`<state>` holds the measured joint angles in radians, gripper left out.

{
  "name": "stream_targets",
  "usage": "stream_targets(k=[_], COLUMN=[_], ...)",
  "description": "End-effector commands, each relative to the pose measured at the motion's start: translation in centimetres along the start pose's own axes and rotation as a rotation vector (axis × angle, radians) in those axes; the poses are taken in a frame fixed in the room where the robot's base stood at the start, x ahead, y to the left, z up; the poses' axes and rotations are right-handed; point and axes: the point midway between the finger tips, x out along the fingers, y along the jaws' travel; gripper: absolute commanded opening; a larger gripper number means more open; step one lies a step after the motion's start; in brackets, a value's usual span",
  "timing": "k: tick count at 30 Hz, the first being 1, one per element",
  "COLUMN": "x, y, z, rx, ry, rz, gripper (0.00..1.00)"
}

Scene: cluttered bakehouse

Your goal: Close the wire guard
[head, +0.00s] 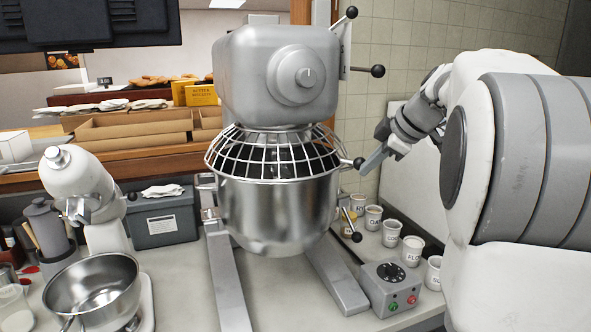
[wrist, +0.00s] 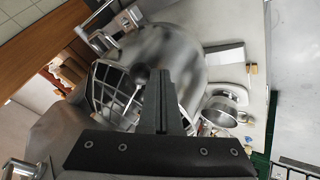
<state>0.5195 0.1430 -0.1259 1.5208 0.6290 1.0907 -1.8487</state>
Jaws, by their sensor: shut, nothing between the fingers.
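The wire guard (head: 268,158) is a flared metal cage around the top of the steel mixer bowl (head: 275,210), under the mixer head (head: 278,75). Its bars span the front and left above the bowl rim. A dark ball knob (head: 358,162) sits at the guard's right side. My gripper (head: 373,161) is shut and empty, just right of this knob; contact cannot be told. In the wrist view the shut fingers (wrist: 165,95) point at the mixer, with the knob (wrist: 141,74) and guard bars (wrist: 108,88) to their left.
Several labelled white cups (head: 391,232) and a control box (head: 390,287) stand below my arm at the right. A small mixer (head: 85,185), a steel bowl (head: 92,288) and a grey box (head: 160,217) stand at the left. Two levers with ball ends project from the mixer head's right.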

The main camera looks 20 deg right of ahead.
Motion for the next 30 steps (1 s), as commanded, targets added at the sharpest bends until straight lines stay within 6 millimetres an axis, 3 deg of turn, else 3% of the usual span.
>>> stream_targets(k=[12,30], x=[1.2,2.2], y=[4.9,6.6], z=[1.9,2.5], rx=[-0.155,-0.218], ry=[0.091,0.125], rz=[-0.097,-0.13], gripper=[0.0,0.0])
